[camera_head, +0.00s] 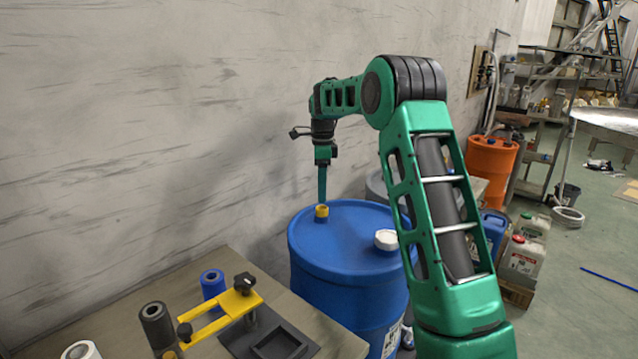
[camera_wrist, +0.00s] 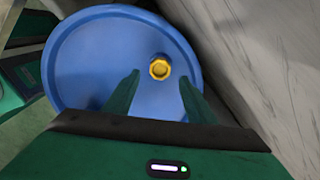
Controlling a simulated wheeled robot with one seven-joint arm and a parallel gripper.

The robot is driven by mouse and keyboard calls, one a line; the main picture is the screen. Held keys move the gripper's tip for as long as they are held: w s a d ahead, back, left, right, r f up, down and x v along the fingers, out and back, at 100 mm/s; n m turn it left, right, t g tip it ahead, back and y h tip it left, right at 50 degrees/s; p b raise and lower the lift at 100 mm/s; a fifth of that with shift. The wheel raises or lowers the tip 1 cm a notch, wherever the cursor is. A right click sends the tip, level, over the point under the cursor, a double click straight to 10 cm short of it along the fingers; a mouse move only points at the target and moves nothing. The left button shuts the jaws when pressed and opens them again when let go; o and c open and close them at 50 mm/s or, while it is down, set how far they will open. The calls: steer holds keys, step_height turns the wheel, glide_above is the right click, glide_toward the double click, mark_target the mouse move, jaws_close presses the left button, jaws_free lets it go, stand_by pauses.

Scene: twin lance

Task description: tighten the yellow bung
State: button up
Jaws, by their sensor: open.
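The yellow bung (camera_head: 321,211) sits on the top of the blue drum (camera_head: 350,228), near the rim on the wall side. In the wrist view the bung (camera_wrist: 160,68) is a yellow ring-shaped cap on the blue drum top (camera_wrist: 90,60). My gripper (camera_head: 322,200) points down right over the bung, its fingertips at or just above it. In the wrist view my gripper (camera_wrist: 159,79) is open and empty, with one finger on each side of the bung. I cannot tell whether the fingertips touch it.
A white cap (camera_head: 387,240) is on the same drum top, toward the right. A bench (camera_head: 315,335) at the front left holds a yellow tool (camera_head: 222,312), a blue roll (camera_head: 213,284) and a dark roll (camera_head: 157,326). The wall (camera_head: 200,120) stands close behind the drum.

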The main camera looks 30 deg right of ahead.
mark_target(322, 208)
steer(key=shift+f, duration=3.15)
steer(key=c, duration=1.2)
steer(key=m, duration=0.6)
steer(key=shift+m, duration=0.4)
steer(key=m, duration=0.6)
steer(key=o, duration=1.1)
steer(key=shift+r, duration=0.15)
